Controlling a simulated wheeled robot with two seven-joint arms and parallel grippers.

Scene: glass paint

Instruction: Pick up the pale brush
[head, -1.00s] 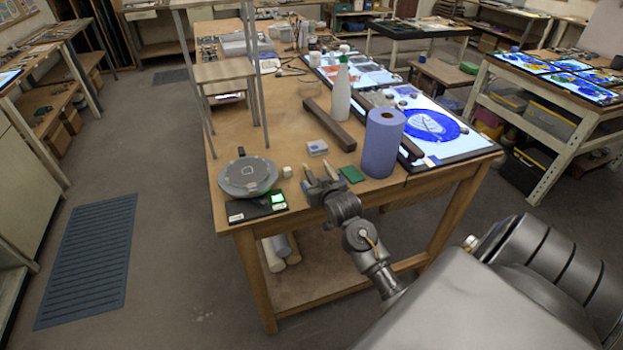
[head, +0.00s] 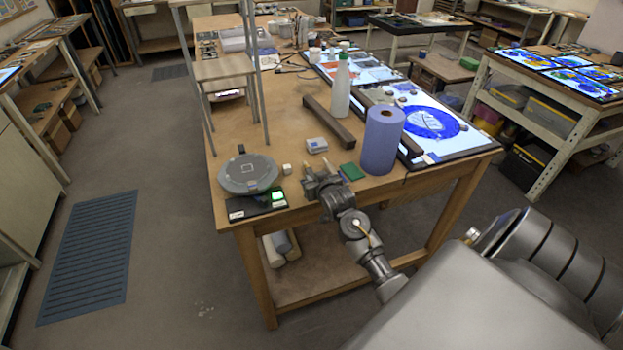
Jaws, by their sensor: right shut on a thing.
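My right gripper (head: 318,168) is over the near edge of the wooden table, between the round grey device and the blue paper roll. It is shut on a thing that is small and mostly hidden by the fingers. A pale sliver at the fingertips fits the pale brush, but its full shape does not show. I cannot tell whether it touches the tabletop. My left gripper is not in view.
The wooden table (head: 290,115) holds a round grey device (head: 248,174), a small white box (head: 317,146), a green pad (head: 352,171), a blue paper roll (head: 381,142), a white bottle (head: 341,92) and a dark bar (head: 328,122). A metal-legged stand (head: 224,67) rises at the left.

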